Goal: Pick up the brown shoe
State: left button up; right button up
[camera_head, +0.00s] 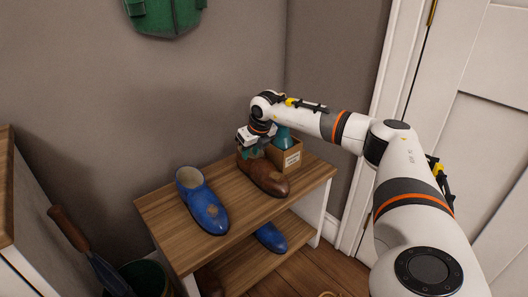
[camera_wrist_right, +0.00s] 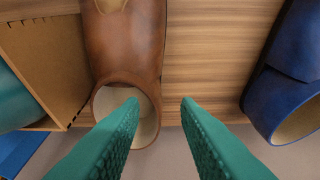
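The brown shoe (camera_head: 268,179) lies on the top of the wooden shoe rack (camera_head: 165,210), its toe toward the front. In the right wrist view the brown shoe (camera_wrist_right: 130,45) shows its heel opening toward me. My right gripper (camera_head: 252,151) is over the shoe's heel end. In the right wrist view my right gripper (camera_wrist_right: 159,102) has its green fingers spread apart with nothing gripped. The left finger overlaps the shoe's opening and the right finger is outside its right side. I cannot tell how deep the left finger reaches. My left gripper is not in view.
A cardboard box (camera_head: 290,160) with a teal bottle (camera_head: 283,136) stands close beside the brown shoe. A blue shoe (camera_head: 205,207) is to the left on the rack top. Another blue shoe (camera_head: 270,237) is on the lower shelf. The wall is behind, the white door right.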

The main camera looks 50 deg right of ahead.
jog(key=b+x, duration=0.3)
jog(key=x, duration=0.2)
jog(key=shift+w+f, duration=0.2)
jog(key=shift+w, duration=0.05)
jog(key=shift+r, duration=0.1)
jog(key=shift+c, duration=0.6)
grip_shut()
dwell(0.5)
